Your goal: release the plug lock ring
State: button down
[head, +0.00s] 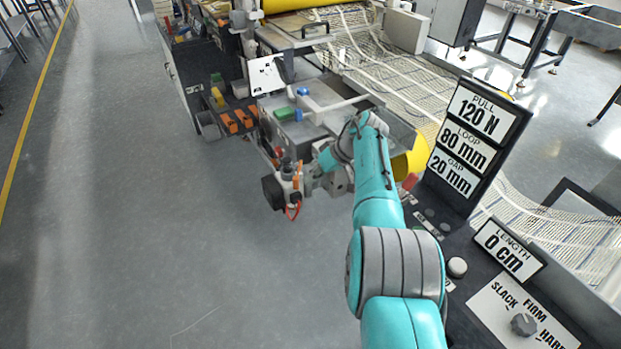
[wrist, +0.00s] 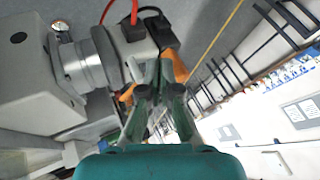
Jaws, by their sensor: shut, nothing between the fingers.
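In the wrist view my gripper (wrist: 159,72) has its dark green fingers close together with nothing held between them. An orange part (wrist: 178,66) shows just behind and beside the fingertips; I cannot tell whether they touch it. A black-and-white plug body (wrist: 135,38) with a red cable sits beyond the fingers. A silver ribbed collar (wrist: 80,66) joins it to a pale grey housing. I cannot tell for sure whether the orange part or the collar is the plug lock ring. In the head view an orange part (head: 297,176) shows by a dark block, left of my wrist.
A machine with a grey top (head: 292,128) stands behind my wrist, with white mesh (head: 400,72) beyond. A sign panel (head: 473,140) and a control desk with a knob (head: 523,324) are on the right. The floor (head: 130,200) at left is clear.

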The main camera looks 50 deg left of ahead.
jog(key=w+d+r, duration=0.3)
jog(key=d+r, duration=0.5)
jog(key=d, duration=0.1)
dwell(0.9)
dwell(0.4)
jog(key=shift+s, duration=0.15)
